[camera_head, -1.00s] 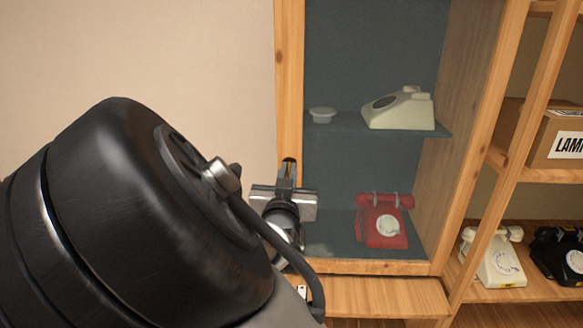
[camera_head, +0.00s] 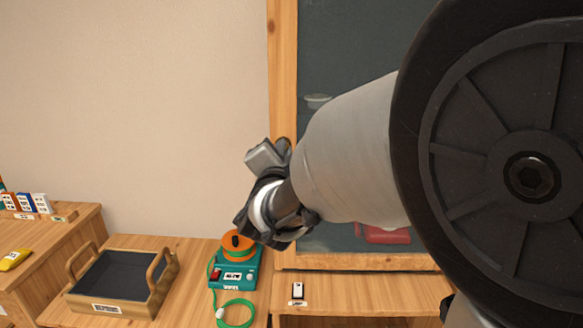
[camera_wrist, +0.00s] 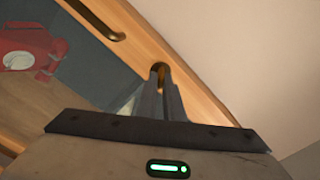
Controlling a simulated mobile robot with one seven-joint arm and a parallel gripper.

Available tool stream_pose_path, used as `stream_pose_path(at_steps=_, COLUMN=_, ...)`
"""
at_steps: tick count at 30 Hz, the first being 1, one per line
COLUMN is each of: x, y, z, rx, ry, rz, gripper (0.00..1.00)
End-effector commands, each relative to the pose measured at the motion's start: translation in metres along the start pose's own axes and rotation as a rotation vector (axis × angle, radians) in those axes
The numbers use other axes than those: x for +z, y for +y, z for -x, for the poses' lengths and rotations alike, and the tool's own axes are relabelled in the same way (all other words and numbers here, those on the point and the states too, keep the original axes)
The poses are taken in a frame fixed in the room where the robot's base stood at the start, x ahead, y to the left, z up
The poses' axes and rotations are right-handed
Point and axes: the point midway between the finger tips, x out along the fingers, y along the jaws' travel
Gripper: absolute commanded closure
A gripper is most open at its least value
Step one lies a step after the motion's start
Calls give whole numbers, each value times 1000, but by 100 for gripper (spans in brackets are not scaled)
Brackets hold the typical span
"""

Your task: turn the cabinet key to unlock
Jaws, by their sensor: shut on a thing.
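My gripper (camera_wrist: 163,88) is shut on a small brass key (camera_wrist: 160,72) at the wooden door frame of the cabinet (camera_wrist: 195,82) in the wrist view. Only the key's rounded brass end shows between and beyond the fingertips; the rest is hidden. In the head view the cabinet's left door post (camera_head: 283,60) runs upright, and my gripper body is tilted against it. The fingertips and key are hard to make out there. The cabinet door looks closed, with glass in it.
A brass handle (camera_wrist: 95,18) is on the same frame. A red phone (camera_wrist: 30,50) stands behind the glass. Below left are a dark-lined tray (camera_head: 110,280) and a teal device with an orange top (camera_head: 236,268). My arm covers much of the cabinet.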

Motion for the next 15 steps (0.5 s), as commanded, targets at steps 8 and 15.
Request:
stream_pose_path(at_steps=8, x=2, y=6, z=-1, rx=-4, ry=4, rz=-262, gripper=100)
stream_pose_path(at_steps=15, x=2, y=4, z=-1, rx=-5, ry=2, rz=-453, gripper=100)
